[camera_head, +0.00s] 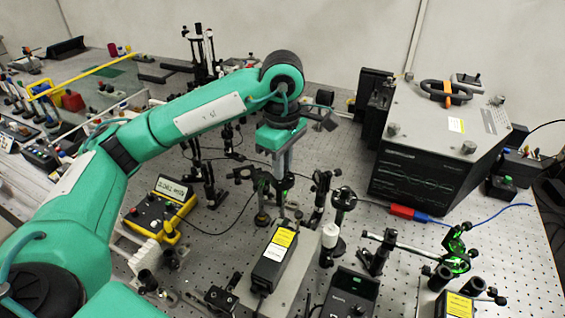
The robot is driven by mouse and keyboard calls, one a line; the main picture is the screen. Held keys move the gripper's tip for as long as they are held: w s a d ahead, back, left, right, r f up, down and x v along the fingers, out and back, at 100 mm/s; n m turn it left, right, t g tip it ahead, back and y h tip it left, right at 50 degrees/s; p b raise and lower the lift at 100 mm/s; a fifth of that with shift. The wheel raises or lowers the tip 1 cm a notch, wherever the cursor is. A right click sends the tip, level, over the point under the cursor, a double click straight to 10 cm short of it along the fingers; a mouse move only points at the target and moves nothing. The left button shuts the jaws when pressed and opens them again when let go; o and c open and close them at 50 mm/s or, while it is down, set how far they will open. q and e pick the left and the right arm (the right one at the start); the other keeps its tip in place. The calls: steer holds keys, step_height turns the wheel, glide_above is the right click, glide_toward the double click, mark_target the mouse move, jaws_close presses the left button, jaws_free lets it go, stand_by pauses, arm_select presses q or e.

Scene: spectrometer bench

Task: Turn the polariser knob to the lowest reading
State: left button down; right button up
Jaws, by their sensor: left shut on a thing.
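My left gripper (281,190) reaches down from above over the optics in the middle of the bench. Its jaws are shut on a small part of a post-mounted optic, which looks like the polariser knob; the fingers hide most of it. A yellow handheld meter (160,208) lies left of the gripper with its lit display facing up. The display's digits are too small to read surely. My right gripper is not in view.
Several post-mounted optics stand close around the gripper, including a dark mount (343,203) to its right. A black box with a yellow label (273,262) is in front. A large grey instrument (440,145) stands at the back right. A green-lit optic (457,250) is at the right.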

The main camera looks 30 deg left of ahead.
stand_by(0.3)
arm_select(q)
steer(key=c, duration=1.3)
jaws_free()
steer(key=shift+c, duration=0.2)
steer(key=shift+r, duration=0.1)
step_height(320, 180, up, 14)
steer(key=shift+f, duration=0.2)
steer(key=shift+c, duration=0.3)
